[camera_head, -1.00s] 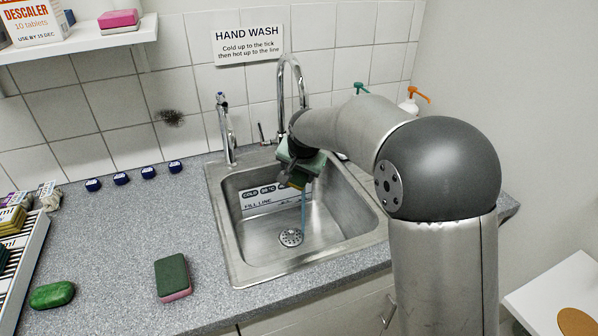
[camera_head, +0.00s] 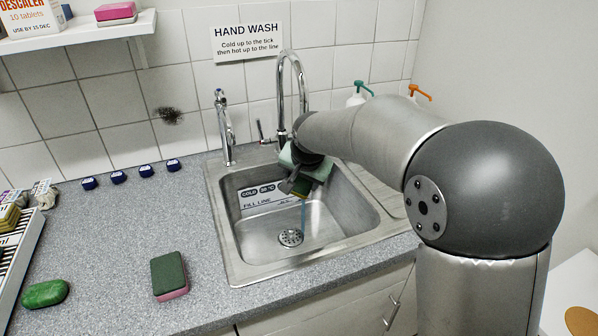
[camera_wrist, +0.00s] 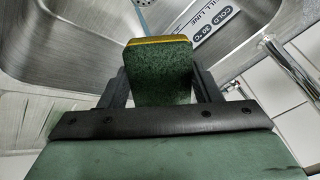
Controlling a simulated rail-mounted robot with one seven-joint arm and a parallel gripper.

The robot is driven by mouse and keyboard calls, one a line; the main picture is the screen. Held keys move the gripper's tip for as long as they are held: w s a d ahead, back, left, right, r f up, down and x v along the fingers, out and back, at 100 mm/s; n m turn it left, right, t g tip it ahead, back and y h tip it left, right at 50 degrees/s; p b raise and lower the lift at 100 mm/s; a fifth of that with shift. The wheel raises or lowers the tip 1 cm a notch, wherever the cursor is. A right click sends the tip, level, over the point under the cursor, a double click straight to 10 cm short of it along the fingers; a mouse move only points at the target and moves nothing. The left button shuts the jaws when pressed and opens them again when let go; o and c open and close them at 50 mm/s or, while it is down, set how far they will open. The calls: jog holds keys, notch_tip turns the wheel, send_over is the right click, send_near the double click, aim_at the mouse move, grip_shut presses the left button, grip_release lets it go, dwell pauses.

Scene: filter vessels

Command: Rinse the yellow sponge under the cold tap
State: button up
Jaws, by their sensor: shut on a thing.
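My gripper (camera_head: 300,184) is shut on the yellow sponge (camera_head: 306,189) and holds it above the sink basin (camera_head: 345,215). In the wrist view, the sponge (camera_wrist: 160,75) sits between the two fingers, its dark green scourer face showing and a yellow strip along its far edge. A thin blue water stream (camera_head: 303,215) shows below the sponge towards the drain (camera_head: 290,237). A tall curved tap (camera_head: 303,85) rises behind my gripper; its outlet is hidden by my arm. A smaller tap (camera_head: 225,130) with a blue top stands at the sink's left corner.
A green-and-pink sponge (camera_head: 169,275) and green soap (camera_head: 45,293) lie on the counter (camera_head: 110,235). A rack (camera_head: 18,258) stands far left; several dark blue caps (camera_head: 118,177) line the wall. Pump bottles (camera_head: 357,97) stand behind my arm. A hand-wash sign (camera_head: 247,41) hangs above.

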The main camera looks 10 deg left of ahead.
jog(key=shift+s+d+b, duration=0.35)
jog(key=shift+s+b, duration=0.05)
jog(key=shift+s, duration=0.5)
jog(key=shift+s+d+b, duration=0.35)
jog(key=shift+s+b, duration=0.05)
jog(key=shift+s, duration=0.45)
send_near(304, 192)
jog(key=shift+s+d+f+p, duration=0.15)
jog(key=shift+s+f, duration=0.15)
jog(key=shift+f, duration=0.3)
jog(key=shift+s+d+f+p, duration=0.15)
jog(key=shift+s+f, duration=0.2)
jog(key=shift+f, duration=0.25)
jog(key=shift+a, duration=0.1)
